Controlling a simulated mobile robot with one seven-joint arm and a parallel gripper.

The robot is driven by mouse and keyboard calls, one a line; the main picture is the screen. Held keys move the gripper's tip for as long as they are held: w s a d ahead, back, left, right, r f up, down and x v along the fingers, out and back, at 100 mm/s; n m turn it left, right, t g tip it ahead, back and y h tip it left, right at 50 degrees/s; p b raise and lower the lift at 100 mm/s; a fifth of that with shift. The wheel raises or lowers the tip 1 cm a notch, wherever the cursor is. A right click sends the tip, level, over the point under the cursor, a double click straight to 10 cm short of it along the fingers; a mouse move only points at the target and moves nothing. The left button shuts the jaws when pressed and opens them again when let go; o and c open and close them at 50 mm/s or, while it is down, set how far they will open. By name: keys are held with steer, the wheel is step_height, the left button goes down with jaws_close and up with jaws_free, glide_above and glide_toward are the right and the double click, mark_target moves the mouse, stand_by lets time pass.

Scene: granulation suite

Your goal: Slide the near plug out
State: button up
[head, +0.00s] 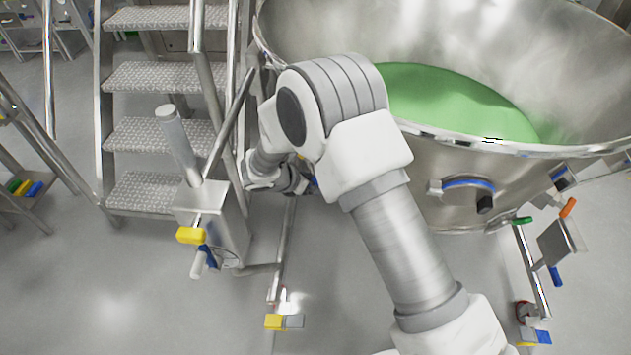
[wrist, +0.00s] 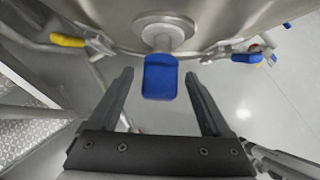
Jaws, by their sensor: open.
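In the wrist view a blue, rounded block (wrist: 160,78), which looks like the plug, sticks out from a round metal boss (wrist: 163,32) on the steel vessel wall. My gripper (wrist: 158,74) is open, with one dark finger on each side of the blue block. Gaps show between the block and both fingers, so it appears apart from them. How far the block reaches in depth between the fingers I cannot tell. In the head view my arm hides most of my gripper and the block; only a sliver of blue shows beside the wrist.
The big steel bowl (head: 455,165) holds green material and carries a blue-ringed fitting with a black knob (head: 484,204). Metal steps (head: 150,135) and a post with a yellow handle (head: 191,235) stand left. A yellow-handled valve (wrist: 68,40) flanks the block.

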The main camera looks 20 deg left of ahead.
steer(key=p+v, duration=0.4)
steer(key=v, duration=1.3)
steer(key=shift+s, duration=0.15)
